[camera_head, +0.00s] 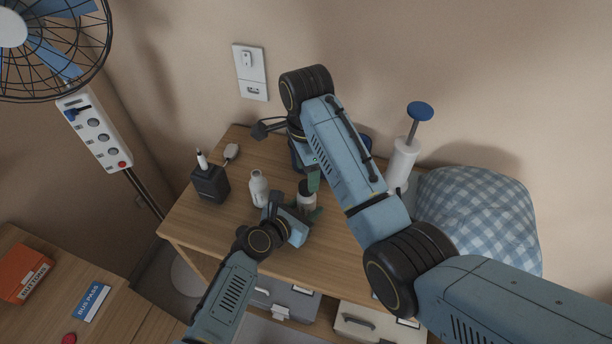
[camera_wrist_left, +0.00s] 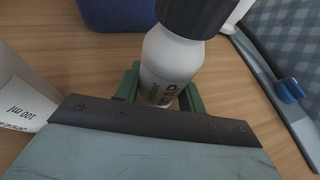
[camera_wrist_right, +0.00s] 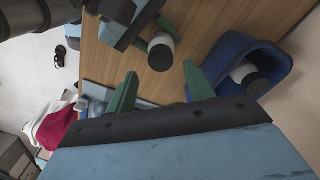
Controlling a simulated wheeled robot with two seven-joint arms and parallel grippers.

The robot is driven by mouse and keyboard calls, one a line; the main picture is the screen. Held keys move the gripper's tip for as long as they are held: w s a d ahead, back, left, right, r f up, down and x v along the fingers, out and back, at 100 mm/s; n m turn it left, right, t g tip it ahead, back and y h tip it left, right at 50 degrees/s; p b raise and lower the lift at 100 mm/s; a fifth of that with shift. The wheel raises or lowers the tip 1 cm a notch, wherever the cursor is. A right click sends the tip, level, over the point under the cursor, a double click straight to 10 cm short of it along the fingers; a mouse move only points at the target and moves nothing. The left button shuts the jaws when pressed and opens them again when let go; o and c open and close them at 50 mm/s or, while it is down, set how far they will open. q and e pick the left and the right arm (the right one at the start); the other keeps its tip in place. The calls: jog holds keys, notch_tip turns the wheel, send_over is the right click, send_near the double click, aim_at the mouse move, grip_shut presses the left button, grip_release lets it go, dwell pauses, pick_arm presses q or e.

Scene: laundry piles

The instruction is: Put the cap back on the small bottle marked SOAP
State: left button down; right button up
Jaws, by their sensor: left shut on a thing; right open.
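The SOAP bottle (camera_wrist_left: 172,68) is small and white, with lettering partly hidden by my left gripper. It stands upright on the small wooden table, and it also shows in the head view (camera_head: 305,204). A black cap (camera_wrist_left: 193,14) sits on its top; I cannot tell how tightly. The cap also shows in the right wrist view (camera_wrist_right: 160,57). My left gripper (camera_wrist_left: 160,95) is shut on the bottle's body. My right gripper (camera_wrist_right: 162,88) is open and empty, apart from the cap; in the head view it (camera_head: 313,180) hangs close above and behind the bottle.
A second white bottle (camera_head: 258,188) stands just left, with a black box (camera_head: 210,184) beyond it. A blue container (camera_wrist_right: 225,48) is behind, largely hidden by my right arm in the head view. A white cylinder with a blue-topped plunger (camera_head: 402,160) and checked cloth (camera_head: 480,210) are at right.

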jog(key=shift+a+r, duration=0.25)
jog(key=shift+r, duration=0.2)
jog(key=shift+c, duration=0.3)
jog(key=n, duration=0.3)
jog(key=shift+w+r, duration=0.15)
jog(key=shift+r, duration=0.2)
jog(key=n, duration=0.4)
jog(key=shift+w+r, duration=0.1)
jog(key=shift+r, duration=0.2)
jog(key=n, duration=0.4)
jog(key=shift+r+n, duration=0.25)
jog(key=shift+n, duration=0.05)
jog(key=n, duration=0.6)
jog(key=shift+d+r, duration=0.1)
jog(key=shift+r, duration=0.25)
jog(key=n, duration=0.6)
jog(key=shift+s+d+r, duration=0.1)
jog(key=shift+s+r, duration=0.1)
jog(key=shift+s, duration=0.05)
